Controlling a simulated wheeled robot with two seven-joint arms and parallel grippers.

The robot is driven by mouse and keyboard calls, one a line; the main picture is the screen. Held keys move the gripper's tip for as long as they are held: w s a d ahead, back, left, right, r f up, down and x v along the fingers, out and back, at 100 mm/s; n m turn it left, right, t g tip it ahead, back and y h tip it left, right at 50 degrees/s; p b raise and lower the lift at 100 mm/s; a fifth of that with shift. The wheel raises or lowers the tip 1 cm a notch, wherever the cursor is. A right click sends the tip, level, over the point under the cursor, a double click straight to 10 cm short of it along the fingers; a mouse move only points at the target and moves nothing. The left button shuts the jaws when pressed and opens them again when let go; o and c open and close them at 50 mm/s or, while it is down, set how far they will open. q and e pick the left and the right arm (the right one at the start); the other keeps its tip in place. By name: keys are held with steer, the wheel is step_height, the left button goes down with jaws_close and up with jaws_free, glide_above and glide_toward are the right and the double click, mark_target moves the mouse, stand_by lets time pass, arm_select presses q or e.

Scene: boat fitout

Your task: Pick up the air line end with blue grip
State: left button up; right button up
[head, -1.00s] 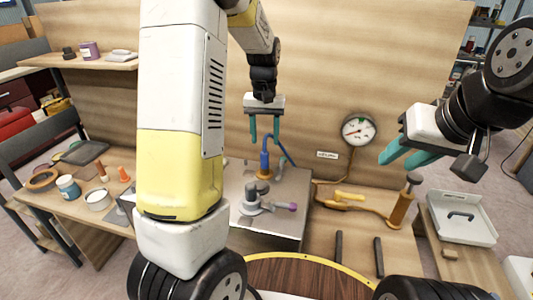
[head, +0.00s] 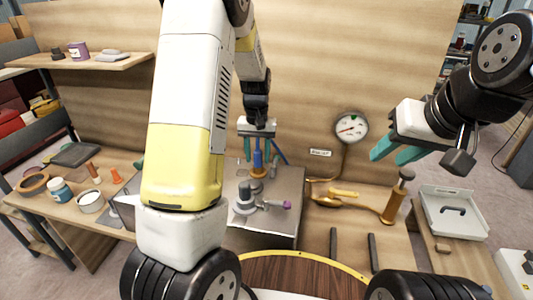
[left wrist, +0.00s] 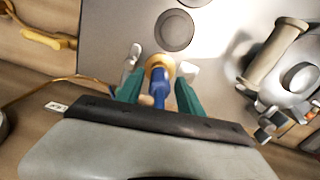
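The air line end with blue grip (head: 257,161) stands upright on a brass-coloured base on the grey metal bench top, near the back panel. It also shows in the left wrist view (left wrist: 159,88). My left gripper (head: 257,156) is above it with its teal fingers pointing down, one on each side of the blue grip. In the left wrist view, the fingers (left wrist: 158,92) are apart, with visible gaps beside the grip. My right gripper (head: 393,154) is open and empty, in the air at the right, in front of the gauge panel.
A grey valve fitting with a purple knob (head: 246,201) stands in front on the metal bench top (head: 275,228). A pressure gauge (head: 350,127) is on the back panel. A brass pump (head: 394,204) and a white tray (head: 455,217) are at the right. Jars and cones stand at the left.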

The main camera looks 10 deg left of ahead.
arm_select(q)
jaws_close()
step_height(320, 180, up, 10)
steer(key=shift+r, duration=0.1)
stand_by(0.5)
